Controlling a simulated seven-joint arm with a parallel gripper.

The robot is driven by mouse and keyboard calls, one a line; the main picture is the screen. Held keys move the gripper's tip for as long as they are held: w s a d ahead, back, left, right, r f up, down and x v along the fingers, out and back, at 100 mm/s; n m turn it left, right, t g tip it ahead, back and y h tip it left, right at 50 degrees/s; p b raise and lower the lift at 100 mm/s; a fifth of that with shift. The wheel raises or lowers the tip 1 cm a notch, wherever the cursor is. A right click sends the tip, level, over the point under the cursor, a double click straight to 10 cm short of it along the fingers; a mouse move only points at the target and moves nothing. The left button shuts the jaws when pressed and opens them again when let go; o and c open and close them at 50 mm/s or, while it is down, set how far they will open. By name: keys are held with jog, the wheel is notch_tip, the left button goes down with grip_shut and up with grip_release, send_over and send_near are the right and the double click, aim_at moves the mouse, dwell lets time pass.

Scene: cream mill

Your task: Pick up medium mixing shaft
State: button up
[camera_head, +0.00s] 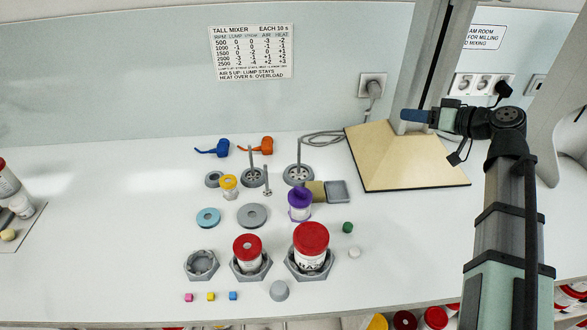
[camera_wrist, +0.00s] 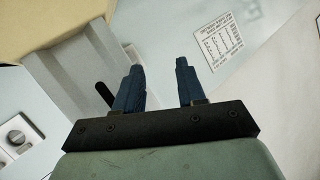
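Three grey upright shafts with round heads stand in the middle of the table in the head view. The medium mixing shaft (camera_head: 253,178) appears to be the middle-sized one, with a slotted disc at its base and a thin rod pointing up. A larger one (camera_head: 298,174) stands to its right and a small thin one (camera_head: 267,189) between them. My gripper (camera_head: 404,115) is far to the right and higher, by the grey column. In the wrist view my gripper (camera_wrist: 160,72) has its two blue fingers apart with nothing between them. No shaft shows in the wrist view.
A mixer stand with a beige base (camera_head: 405,170) is at the right. A yellow-lidded jar (camera_head: 229,187) and a purple-topped jar (camera_head: 300,206) stand close to the shafts. Red-lidded jars (camera_head: 311,240) sit in hexagonal holders in front. The table's left part is mostly clear.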

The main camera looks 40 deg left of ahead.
jog(key=s+a+r+g+y, duration=0.1)
jog(key=s+a+r+g, duration=0.2)
jog(key=s+a, duration=0.3)
jog(key=s+a+r+g+y, duration=0.1)
jog(key=s+a+r+g, duration=0.2)
jog(key=s+a, duration=0.35)
jog(key=m+t+h, duration=0.4)
jog(key=m+h, duration=0.3)
jog(key=h, duration=0.9)
send_over(253, 177)
jog(key=shift+w+a+f, duration=0.1)
jog(key=shift+f, duration=10.35)
jog(key=shift+c, duration=0.5)
grip_shut()
